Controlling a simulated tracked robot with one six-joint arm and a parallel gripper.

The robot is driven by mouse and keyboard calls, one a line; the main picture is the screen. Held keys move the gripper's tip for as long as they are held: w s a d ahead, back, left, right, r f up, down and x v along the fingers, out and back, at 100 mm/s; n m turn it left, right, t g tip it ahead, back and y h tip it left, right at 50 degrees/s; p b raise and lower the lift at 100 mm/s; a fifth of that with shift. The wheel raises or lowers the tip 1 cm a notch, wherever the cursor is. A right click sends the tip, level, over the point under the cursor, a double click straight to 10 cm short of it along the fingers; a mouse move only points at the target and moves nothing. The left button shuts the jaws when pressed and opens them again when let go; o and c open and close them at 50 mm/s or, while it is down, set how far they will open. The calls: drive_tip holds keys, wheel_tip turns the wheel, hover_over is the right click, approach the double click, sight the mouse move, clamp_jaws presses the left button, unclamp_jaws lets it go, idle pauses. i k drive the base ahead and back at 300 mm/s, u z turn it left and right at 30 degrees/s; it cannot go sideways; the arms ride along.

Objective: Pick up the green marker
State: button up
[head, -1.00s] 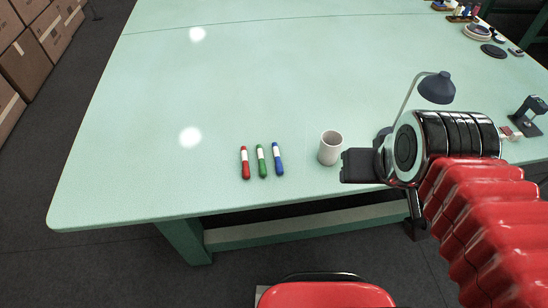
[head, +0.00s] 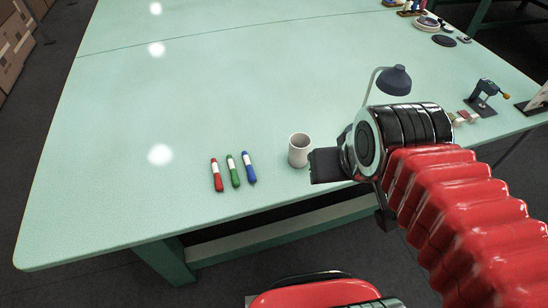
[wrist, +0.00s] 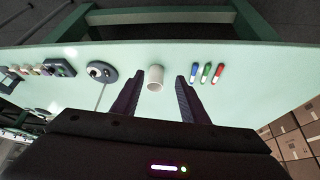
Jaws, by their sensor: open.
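The green marker (head: 233,171) lies on the pale green table between the red marker (head: 216,175) and the blue marker (head: 249,168). It also shows in the wrist view (wrist: 206,73), right of my fingers. My gripper (head: 326,166) is to the right of the markers in the head view, near the table's front edge. In the wrist view my gripper (wrist: 155,95) has its two fingers spread apart with nothing held between them. A white cup (wrist: 155,77) shows between the fingers, beyond their tips.
The cup (head: 299,150) stands between the markers and my gripper. A desk lamp (head: 394,80) stands behind my arm. A dark clamp-like tool (head: 484,95) is at the right. The table (head: 130,120) is clear left of and behind the markers.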

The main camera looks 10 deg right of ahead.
sight(235, 183)
drive_tip(key=u, duration=0.25)
drive_tip(key=k, duration=0.65)
drive_tip(key=u, duration=0.55)
drive_tip(key=k, duration=0.65)
drive_tip(key=u, duration=0.65)
drive_tip(key=i, duration=1.85)
drive_tip(key=z, duration=0.55)
